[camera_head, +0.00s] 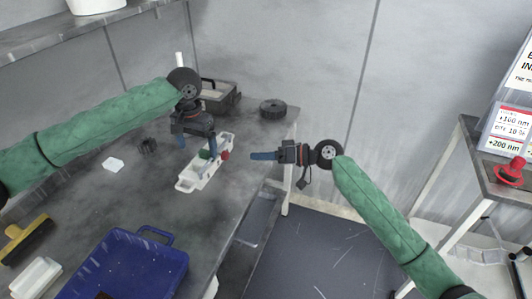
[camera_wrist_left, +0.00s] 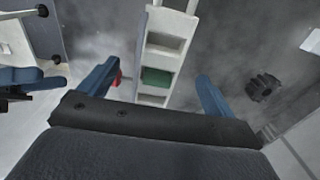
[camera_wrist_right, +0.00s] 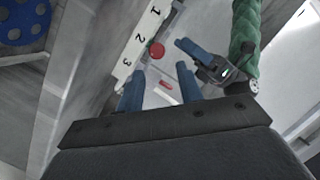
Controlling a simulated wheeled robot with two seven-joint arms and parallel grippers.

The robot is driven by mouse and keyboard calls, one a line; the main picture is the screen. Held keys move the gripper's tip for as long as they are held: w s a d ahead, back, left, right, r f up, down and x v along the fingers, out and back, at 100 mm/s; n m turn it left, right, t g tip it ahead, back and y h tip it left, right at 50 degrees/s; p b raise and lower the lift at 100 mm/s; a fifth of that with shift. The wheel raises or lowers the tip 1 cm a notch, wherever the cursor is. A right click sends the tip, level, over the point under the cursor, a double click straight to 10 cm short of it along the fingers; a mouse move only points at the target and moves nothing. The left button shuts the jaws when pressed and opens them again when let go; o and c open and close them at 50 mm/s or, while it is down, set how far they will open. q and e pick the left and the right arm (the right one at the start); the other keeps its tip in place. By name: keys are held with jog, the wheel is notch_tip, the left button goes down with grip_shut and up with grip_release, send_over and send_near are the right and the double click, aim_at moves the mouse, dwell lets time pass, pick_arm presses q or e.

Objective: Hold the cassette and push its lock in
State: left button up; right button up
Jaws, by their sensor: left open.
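The white cassette (camera_head: 191,181) is a long tray with several slots, lying on the grey bench. A green block (camera_wrist_left: 157,77) sits in one slot. A red round knob (camera_head: 225,155) sticks out from its right side; it also shows in the right wrist view (camera_wrist_right: 157,50), beside the numbers 1, 2, 3. My left gripper (camera_wrist_left: 157,87) is open above the cassette, a finger to either side of it in its wrist view. My right gripper (camera_head: 252,156) is right of the knob, apart from it, pointing at it. Its fingers stand apart with nothing between them.
A blue basket (camera_head: 163,237) stands at the bench's front. A black wheel-like disc (camera_head: 272,108) and a grey box (camera_head: 219,98) are at the back. A small white block (camera_head: 113,164) and a black gear-like part (camera_head: 147,146) lie left. A side table (camera_head: 487,168) with a red-topped object stands far right.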

aim_at(201, 166)
jog(key=shift+w+d+r+n+g, duration=0.15)
jog(key=shift+w+d+n+g, duration=0.15)
jog(key=shift+w+d+n, duration=0.2)
pick_arm(q)
jog(key=shift+f, duration=3.95)
pick_arm(e)
jog(key=shift+w, duration=0.1)
pick_arm(q)
jog(key=c, duration=1.3)
jog(key=o, duration=0.5)
jog(key=shift+c, duration=1.3)
